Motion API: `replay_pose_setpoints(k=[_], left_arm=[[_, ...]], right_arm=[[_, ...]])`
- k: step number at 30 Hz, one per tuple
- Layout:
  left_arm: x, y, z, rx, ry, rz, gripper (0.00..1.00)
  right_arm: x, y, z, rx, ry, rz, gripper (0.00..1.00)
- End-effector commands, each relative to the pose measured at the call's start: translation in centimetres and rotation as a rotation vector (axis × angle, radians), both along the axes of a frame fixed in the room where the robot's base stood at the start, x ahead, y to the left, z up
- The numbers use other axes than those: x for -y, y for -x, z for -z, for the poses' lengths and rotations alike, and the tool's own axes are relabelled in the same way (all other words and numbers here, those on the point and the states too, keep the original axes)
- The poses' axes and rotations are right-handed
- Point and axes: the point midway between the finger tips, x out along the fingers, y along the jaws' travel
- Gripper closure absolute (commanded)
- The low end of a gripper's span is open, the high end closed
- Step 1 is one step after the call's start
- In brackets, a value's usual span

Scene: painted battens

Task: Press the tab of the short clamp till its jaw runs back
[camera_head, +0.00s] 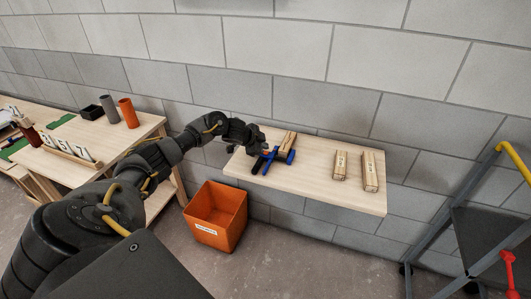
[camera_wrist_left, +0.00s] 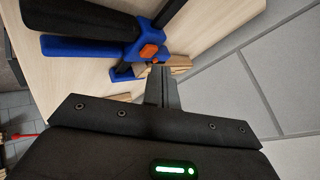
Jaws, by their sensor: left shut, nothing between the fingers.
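A clamp (camera_head: 269,159) with blue parts and black handles lies on the wooden wall shelf, by light wooden battens (camera_head: 288,141). In the left wrist view the blue clamp body (camera_wrist_left: 116,30) fills the upper left, with an orange tab (camera_wrist_left: 150,52) on it. My left gripper (camera_head: 260,143) is over the shelf at the clamp. Its fingers (camera_wrist_left: 160,72) are shut and empty, with their tips close to the orange tab; I cannot tell whether they touch it. The jaw is partly hidden. My right gripper is not in view.
Two short labelled battens (camera_head: 340,165) (camera_head: 369,172) lie at the right of the shelf (camera_head: 325,192). An orange bin (camera_head: 217,215) stands on the floor below. A table (camera_head: 110,140) with cups is at left, and a yellow-railed frame (camera_head: 515,160) at right.

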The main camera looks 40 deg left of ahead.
Motion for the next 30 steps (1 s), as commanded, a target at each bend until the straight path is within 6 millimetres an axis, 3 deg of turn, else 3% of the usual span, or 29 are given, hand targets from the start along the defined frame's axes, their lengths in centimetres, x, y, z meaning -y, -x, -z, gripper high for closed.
replay_pose_setpoints(k=[30], left_arm=[[0.02, -0.04, 0.92, 0.000, 0.000, 0.000, 1.00]], right_arm=[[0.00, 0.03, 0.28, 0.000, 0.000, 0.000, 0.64]])
